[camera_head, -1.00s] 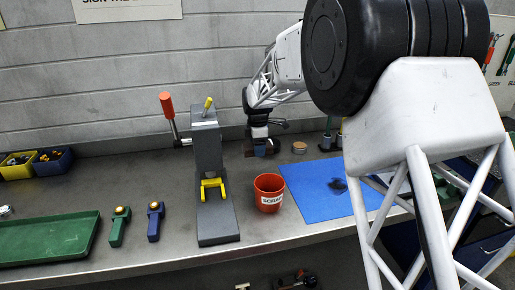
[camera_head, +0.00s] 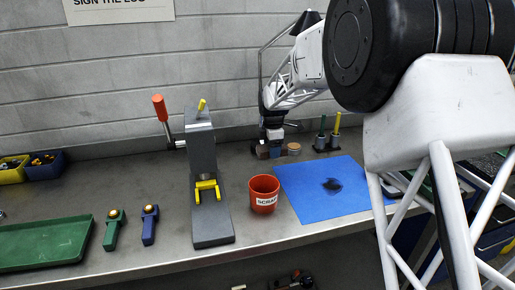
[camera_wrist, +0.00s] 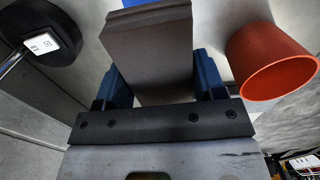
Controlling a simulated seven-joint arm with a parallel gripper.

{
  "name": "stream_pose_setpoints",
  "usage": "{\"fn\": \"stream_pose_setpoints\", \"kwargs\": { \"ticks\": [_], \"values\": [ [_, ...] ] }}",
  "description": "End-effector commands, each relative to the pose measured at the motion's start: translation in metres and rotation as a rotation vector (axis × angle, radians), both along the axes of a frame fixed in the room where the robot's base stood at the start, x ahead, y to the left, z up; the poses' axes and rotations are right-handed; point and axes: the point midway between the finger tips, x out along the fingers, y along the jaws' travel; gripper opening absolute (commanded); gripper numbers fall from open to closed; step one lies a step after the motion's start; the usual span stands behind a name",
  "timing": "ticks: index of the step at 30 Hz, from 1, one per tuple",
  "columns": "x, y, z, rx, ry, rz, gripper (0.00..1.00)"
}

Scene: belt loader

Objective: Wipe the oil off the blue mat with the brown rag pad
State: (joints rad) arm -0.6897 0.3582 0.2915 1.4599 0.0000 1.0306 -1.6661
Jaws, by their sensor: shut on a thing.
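The blue mat (camera_head: 308,200) lies flat on the bench right of centre, with a dark oil patch (camera_head: 332,186) on it. A strip of the mat (camera_wrist: 120,3) shows at the top of the wrist view. My gripper (camera_head: 270,149) is at the back of the bench, behind and left of the mat. In the wrist view my gripper (camera_wrist: 162,85) has its blue fingers shut on the sides of the brown rag pad (camera_wrist: 150,55). The pad is small and partly hidden in the head view. I cannot tell whether it touches the bench.
A red scrap bin (camera_head: 264,196) stands at the mat's left edge. A grey press (camera_head: 203,155) with a red-knobbed lever is further left. A round cork-coloured piece (camera_head: 294,149) and a tool holder (camera_head: 327,146) stand behind the mat. A green tray (camera_head: 45,243) lies far left.

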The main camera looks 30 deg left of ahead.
Motion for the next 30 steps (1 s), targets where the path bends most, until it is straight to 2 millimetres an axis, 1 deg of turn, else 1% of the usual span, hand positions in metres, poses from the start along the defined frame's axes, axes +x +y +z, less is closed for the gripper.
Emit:
{"fn": "stream_pose_setpoints", "kwargs": {
  "ticks": [1,5,6,8,12,18,21,24,27,30],
  "values": [
    [0.008,-0.015,-0.001,-0.001,0.001,-0.004,0.44],
    [0.027,-0.052,-0.004,-0.001,0.001,-0.005,0.44],
    [0.032,-0.064,-0.004,-0.001,0.001,-0.005,0.44],
    [0.04,-0.081,-0.005,-0.001,0.001,-0.005,0.44],
    [0.056,-0.122,-0.008,-0.001,0.001,-0.004,0.44],
    [0.075,-0.179,-0.011,-0.001,0.001,-0.003,0.44],
    [0.081,-0.203,-0.012,-0.001,0.001,-0.003,0.44],
    [0.086,-0.221,-0.013,-0.001,0.001,-0.002,0.44],
    [0.088,-0.233,-0.015,-0.001,0.001,-0.001,0.44],
    [0.09,-0.24,-0.015,-0.001,0.001,-0.001,0.44]
  ]
}}
